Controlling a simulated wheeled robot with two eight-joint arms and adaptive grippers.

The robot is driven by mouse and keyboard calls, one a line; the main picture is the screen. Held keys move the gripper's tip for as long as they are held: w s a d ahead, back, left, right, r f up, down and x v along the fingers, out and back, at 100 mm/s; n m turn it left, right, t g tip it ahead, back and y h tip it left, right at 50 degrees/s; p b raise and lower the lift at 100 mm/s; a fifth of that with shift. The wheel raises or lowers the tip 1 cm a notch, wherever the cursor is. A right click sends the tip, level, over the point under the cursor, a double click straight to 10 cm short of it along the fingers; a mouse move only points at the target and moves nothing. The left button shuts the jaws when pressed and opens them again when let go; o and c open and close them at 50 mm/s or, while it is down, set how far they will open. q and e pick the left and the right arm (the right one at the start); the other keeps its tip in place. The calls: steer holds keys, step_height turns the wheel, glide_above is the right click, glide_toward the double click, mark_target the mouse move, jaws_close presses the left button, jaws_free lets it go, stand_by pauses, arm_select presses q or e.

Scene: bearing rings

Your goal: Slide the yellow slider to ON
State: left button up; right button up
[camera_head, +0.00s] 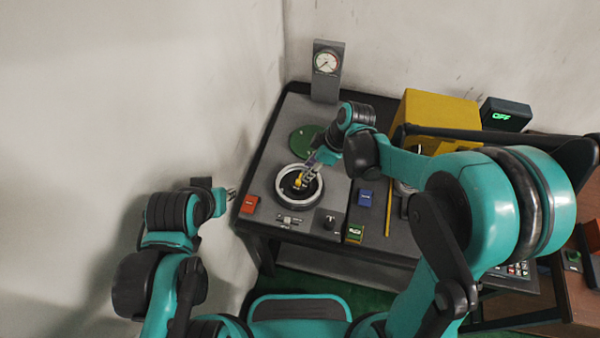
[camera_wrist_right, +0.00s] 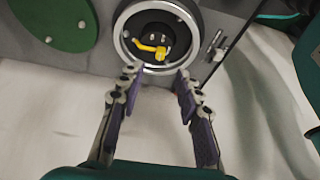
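A yellow handle-like piece (camera_head: 298,182) sits inside a silver ring (camera_head: 281,197) on the grey bench; it also shows in the right wrist view (camera_wrist_right: 159,52). A small slide switch (camera_head: 288,220) with a pale knob lies in front of the ring; it also shows in the right wrist view (camera_wrist_right: 216,46). I cannot tell which of these is the yellow slider. My right gripper (camera_head: 308,178) is over the ring. In the right wrist view its purple-padded fingers (camera_wrist_right: 157,74) are apart with nothing between them. My left gripper (camera_head: 231,193) is left of the bench; its fingers are too small to judge.
A red button (camera_head: 249,204), a blue button (camera_head: 365,198), a green button (camera_head: 354,232) and a black knob (camera_head: 329,222) surround the ring. A green disc (camera_head: 306,141) and a gauge (camera_head: 326,62) stand behind. A yellow box (camera_head: 440,106) and a display reading OFF (camera_head: 503,116) are at right.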

mark_target(298, 181)
steer(key=b+x, duration=0.2)
steer(key=x, duration=0.5)
steer(key=shift+a+f+b, duration=0.2)
steer(key=shift+f+b, duration=0.1)
steer(key=shift+f, duration=0.05)
jaws_close()
